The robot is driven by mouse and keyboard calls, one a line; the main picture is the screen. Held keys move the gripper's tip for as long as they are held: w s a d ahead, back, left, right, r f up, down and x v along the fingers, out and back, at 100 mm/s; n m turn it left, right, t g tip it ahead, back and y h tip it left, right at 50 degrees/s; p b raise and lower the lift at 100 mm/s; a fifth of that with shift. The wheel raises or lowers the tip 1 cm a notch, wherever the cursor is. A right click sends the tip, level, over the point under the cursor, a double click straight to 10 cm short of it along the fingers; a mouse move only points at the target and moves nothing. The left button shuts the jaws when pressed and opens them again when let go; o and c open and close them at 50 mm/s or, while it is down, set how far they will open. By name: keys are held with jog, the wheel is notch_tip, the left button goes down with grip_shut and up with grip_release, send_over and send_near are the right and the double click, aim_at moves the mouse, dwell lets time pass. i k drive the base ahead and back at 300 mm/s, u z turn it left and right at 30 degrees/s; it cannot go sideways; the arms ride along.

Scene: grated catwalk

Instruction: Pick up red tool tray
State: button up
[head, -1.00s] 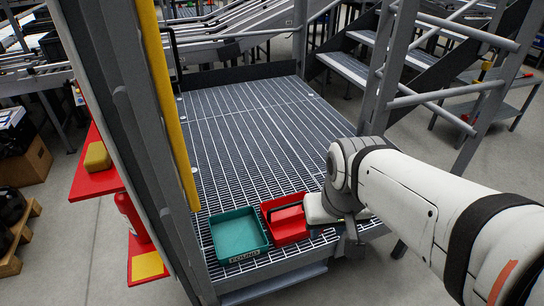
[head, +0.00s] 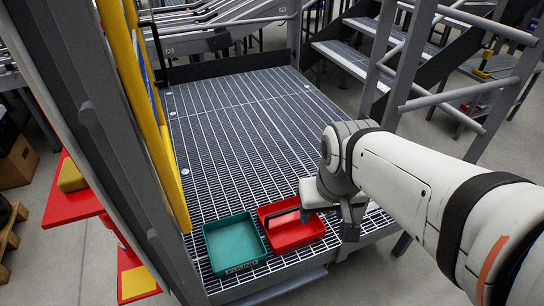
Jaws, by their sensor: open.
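The red tool tray (head: 296,236) sits on the grated platform near its front edge, right beside a teal tray. The wrist hides that corner and the fingertips are hard to make out. I cannot tell whether a finger touches the tray. The tray looks empty.
The teal tray (head: 234,246), with a label on its front, stands just left of the red one. Grey posts and a yellow rail (head: 150,130) border the left. Stairs (head: 380,60) rise at the back right. The grating (head: 240,130) behind the trays is clear.

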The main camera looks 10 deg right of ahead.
aim_at(280, 222)
jog(key=z, duration=0.95)
jog(key=k, duration=0.8)
jog(key=u, duration=0.6)
jog(key=i, duration=1)
jog(key=u, duration=0.05)
